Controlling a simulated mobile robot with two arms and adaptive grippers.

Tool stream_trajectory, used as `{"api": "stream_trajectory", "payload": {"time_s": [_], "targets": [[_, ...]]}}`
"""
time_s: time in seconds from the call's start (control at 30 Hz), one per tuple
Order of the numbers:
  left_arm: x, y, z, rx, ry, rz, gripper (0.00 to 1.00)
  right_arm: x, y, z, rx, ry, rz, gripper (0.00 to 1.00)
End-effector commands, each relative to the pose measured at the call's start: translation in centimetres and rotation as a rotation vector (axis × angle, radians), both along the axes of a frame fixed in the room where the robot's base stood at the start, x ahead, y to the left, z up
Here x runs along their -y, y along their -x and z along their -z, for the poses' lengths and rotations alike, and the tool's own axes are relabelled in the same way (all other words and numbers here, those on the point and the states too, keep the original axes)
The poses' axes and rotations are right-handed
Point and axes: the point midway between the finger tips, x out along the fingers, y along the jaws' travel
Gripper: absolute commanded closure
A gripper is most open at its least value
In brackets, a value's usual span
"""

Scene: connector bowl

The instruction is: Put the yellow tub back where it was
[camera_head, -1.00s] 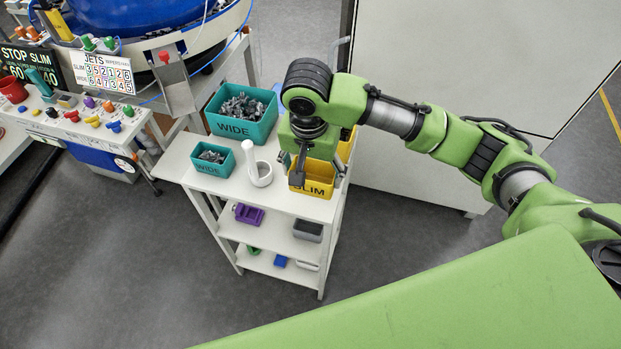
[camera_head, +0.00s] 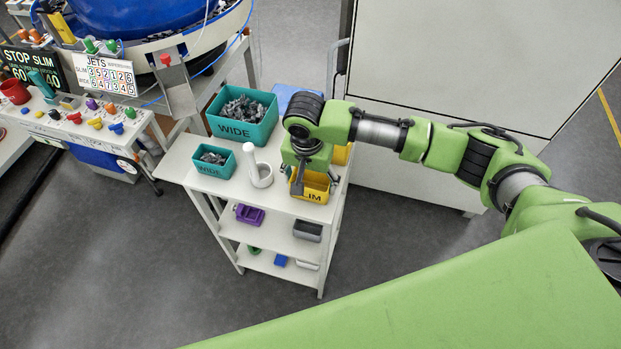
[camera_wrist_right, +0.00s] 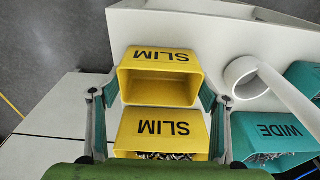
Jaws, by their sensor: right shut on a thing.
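A yellow SLIM tub (camera_head: 317,192) is at the front right corner of the white cart's top. My right gripper (camera_head: 298,186) reaches down over it and is shut on it. In the right wrist view this tub (camera_wrist_right: 160,62) looks empty, with my right gripper's fingers (camera_wrist_right: 155,97) on either side. I cannot tell whether its base touches the cart top. A second yellow SLIM tub (camera_wrist_right: 160,124), holding small metal parts, is just behind it; in the head view it (camera_head: 341,154) is mostly hidden by my gripper. My left gripper is not in view.
On the cart top (camera_head: 181,165) stand a large teal WIDE tub (camera_head: 235,130) and a small one (camera_head: 212,170), both with metal parts. A grey cabinet (camera_head: 450,70) is behind.

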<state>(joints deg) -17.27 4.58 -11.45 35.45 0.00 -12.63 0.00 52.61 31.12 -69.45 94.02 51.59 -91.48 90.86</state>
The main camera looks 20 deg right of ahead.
Motion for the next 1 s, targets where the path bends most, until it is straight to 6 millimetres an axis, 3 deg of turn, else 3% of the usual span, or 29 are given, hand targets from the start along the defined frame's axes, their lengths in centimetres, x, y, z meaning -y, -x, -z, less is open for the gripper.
{"api": "stream_trajectory", "payload": {"time_s": [0.03, 0.1, 0.53, 0.67, 1.0], "targets": [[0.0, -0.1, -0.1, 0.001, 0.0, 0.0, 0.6, 0.0, 0.0, 0.1, -0.001, -0.001, 0.0, 0.26], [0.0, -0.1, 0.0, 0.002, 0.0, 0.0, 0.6, 0.0, 0.0, 0.1, 0.0, 0.0, 0.0, 0.14], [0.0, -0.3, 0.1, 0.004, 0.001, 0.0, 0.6, -0.1, 0.0, -0.5, 0.001, 0.0, -0.001, 0.14], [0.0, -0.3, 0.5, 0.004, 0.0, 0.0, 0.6, -0.3, 0.2, -2.5, 0.003, -0.003, -0.001, 0.14], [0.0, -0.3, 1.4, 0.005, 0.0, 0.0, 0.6, -0.8, 0.9, -9.6, 0.003, -0.002, 0.0, 0.14]]}}
